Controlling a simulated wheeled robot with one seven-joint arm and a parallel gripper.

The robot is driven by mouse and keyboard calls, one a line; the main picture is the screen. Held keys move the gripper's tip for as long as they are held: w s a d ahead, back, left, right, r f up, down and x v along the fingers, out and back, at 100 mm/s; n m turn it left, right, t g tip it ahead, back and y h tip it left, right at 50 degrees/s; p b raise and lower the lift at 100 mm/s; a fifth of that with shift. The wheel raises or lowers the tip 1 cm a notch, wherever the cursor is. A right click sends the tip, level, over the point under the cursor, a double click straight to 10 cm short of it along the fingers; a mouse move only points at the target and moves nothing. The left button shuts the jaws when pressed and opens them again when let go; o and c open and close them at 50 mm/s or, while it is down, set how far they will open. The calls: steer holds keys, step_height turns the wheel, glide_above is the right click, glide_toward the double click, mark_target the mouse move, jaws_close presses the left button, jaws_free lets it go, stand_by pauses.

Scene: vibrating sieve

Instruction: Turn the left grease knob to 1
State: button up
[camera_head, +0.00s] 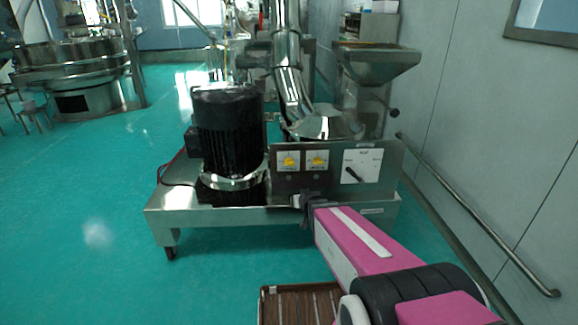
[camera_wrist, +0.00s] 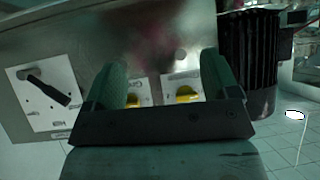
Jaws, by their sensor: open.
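The left grease knob (camera_head: 289,161) is yellow, on a white square plate on the upright steel panel, in the head view. A like yellow knob (camera_head: 317,161) sits just right of it. In the head view my gripper (camera_head: 306,203) is below the knobs. The knob markings are too small to read.
A white plate with a black lever switch (camera_head: 354,174) is right of the knobs. A black motor (camera_head: 228,130) stands left on the steel base (camera_head: 205,218). A steel hopper (camera_head: 376,64) rises behind. A wall rail (camera_head: 480,215) runs along the right.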

mark_target(289, 165)
steer(key=w+a+r+t, duration=0.1)
steer(key=w+r+t, duration=0.2)
steer(key=w+t, duration=0.1)
steer(key=w+a+r+t, duration=0.2)
steer(key=w+r+t, duration=0.1)
steer(key=w, duration=0.4)
steer(key=w+a+r+m+t+h, duration=0.1)
steer(key=w+r+t, duration=0.1)
steer(key=w+t, duration=0.2)
steer(key=shift+w+a+r+t, duration=0.3)
steer(key=shift+w+a+r, duration=0.1)
steer(key=shift+w, duration=0.25)
steer(key=c, duration=0.9)
